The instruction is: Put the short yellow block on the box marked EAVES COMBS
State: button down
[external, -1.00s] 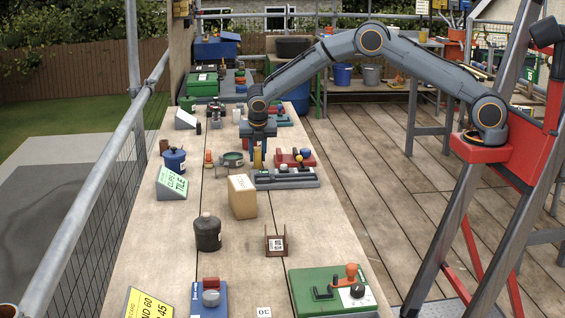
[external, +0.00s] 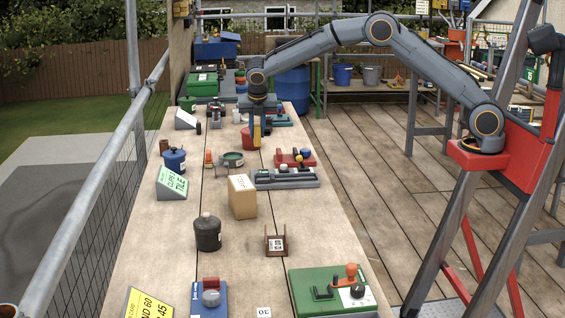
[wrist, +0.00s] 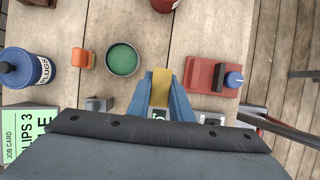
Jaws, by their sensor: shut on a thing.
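My gripper (external: 257,136) is shut on a yellow block (wrist: 161,86), held upright between its blue-grey fingers above the far half of the bench. The fingers hide much of the block in the external view. A tan cardboard box (external: 242,201) stands on the bench nearer the external camera than my gripper. A white label lies on its top, but its words are too small to read, so I cannot tell if it says EAVES COMBS. The box does not show clearly in the wrist view.
A green round dish (wrist: 122,59) and an orange item (wrist: 83,58) lie left of my gripper. A red block with a blue knob (wrist: 211,75) is to the right. A grey tray (external: 286,180) and a dark jar (external: 207,234) stand around the box.

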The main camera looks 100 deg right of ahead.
jog(key=shift+r, duration=0.35)
jog(key=shift+w+a+r, duration=0.1)
jog(key=shift+a+r, duration=0.1)
jog(key=w+a+r+n+t+p, duration=0.1)
jog(key=w+a+r, duration=0.15)
jog(key=a, duration=0.85)
jog(key=w+a+r+n, duration=0.2)
jog(key=a+r, duration=0.2)
jog(key=a, duration=0.6)
jog(key=w+a+r+n+t+p, duration=0.1)
jog(key=w+a+r, duration=0.15)
jog(key=a, duration=0.85)
jog(key=p, duration=0.3)
send_over(241, 182)
notch_tip(241, 182, down, 9)
jog(key=shift+d+f, duration=0.1)
jog(key=shift+f, duration=0.1)
jog(key=shift+f, duration=0.2)
jog(key=c, duration=1.6)
grip_release()
